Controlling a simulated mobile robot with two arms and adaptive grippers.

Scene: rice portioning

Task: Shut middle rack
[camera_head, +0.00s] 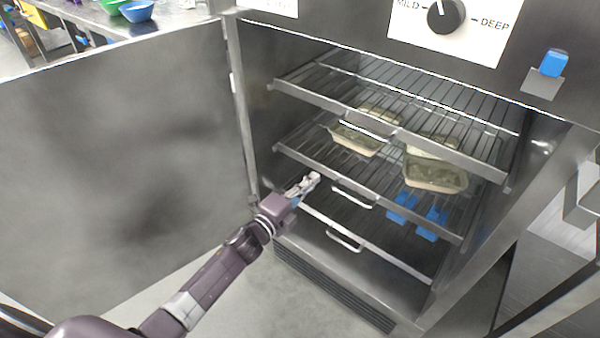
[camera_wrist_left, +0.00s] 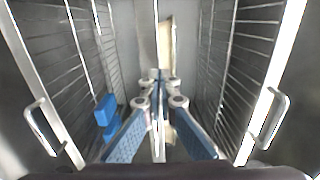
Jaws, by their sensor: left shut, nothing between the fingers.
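The middle rack (camera_head: 315,164) is a wire shelf in the open steel cabinet, with a metal front bar and a looped handle (camera_head: 353,197). Two food containers, one at the left (camera_head: 355,139) and one at the right (camera_head: 436,178), appear to rest on it, partly seen through the top rack. My left gripper (camera_head: 312,178) is shut and empty, near the middle rack's front bar, left of its handle. The left wrist view shows the closed fingers (camera_wrist_left: 158,85) between two rack bars with handles. I cannot tell whether the fingers touch the rack. My right gripper is not in view.
The top rack (camera_head: 390,125) is above, and the bottom rack's handle (camera_head: 345,241) below. Blue objects (camera_head: 403,207) sit low inside the cabinet. The cabinet door (camera_head: 120,170) stands open at left. A dial (camera_head: 445,17) is above the opening. Floor is clear in front.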

